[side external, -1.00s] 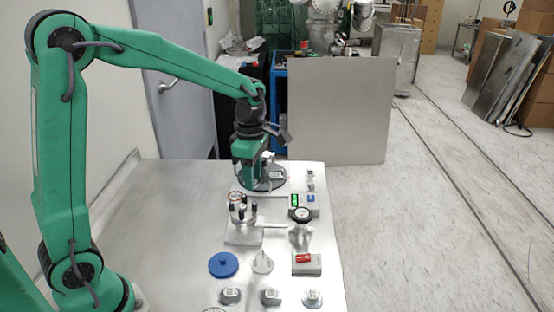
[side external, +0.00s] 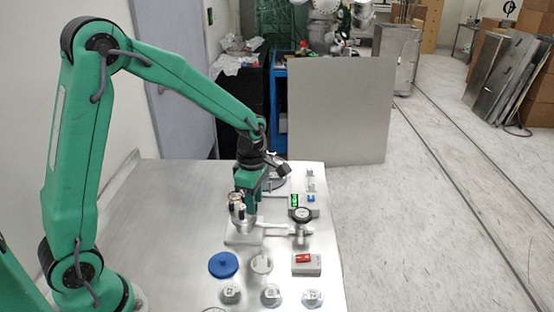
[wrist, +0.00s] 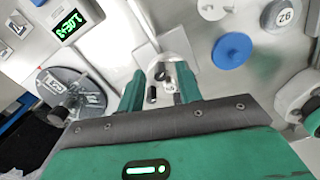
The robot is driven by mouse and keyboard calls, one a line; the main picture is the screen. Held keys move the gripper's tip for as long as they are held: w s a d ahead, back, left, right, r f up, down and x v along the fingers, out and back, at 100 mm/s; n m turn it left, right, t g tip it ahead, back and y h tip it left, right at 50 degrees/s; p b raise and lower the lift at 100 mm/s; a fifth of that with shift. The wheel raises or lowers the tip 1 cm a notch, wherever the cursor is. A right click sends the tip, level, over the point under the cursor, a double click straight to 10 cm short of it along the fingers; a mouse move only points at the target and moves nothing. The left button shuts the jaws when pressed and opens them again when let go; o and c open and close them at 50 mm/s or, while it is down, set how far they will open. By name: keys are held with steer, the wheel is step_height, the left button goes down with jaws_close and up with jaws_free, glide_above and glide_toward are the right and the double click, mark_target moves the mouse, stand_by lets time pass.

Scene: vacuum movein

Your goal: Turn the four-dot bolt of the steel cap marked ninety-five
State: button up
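My gripper (side external: 243,212) points down over a small steel stand (side external: 238,237) on the bench. Its two green fingers (wrist: 159,92) are apart in the wrist view. I cannot see finger contact with any bolt. The bolts' dots are too small to read, and my gripper hides part of the top. No label reading ninety-five is legible there. A separate round steel cap (wrist: 284,17) carries a two-digit label that I cannot read surely; labelled caps stand in the front row (side external: 270,297).
A blue disc (side external: 223,264), a steel dial (side external: 262,263) and a red switch box (side external: 307,263) lie in front. A grey disc (wrist: 72,92) lies behind. The bench's left side is clear.

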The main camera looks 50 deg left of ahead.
jaws_close()
steer(key=shift+m, duration=3.1)
jaws_free()
steer(key=shift+r, duration=0.1)
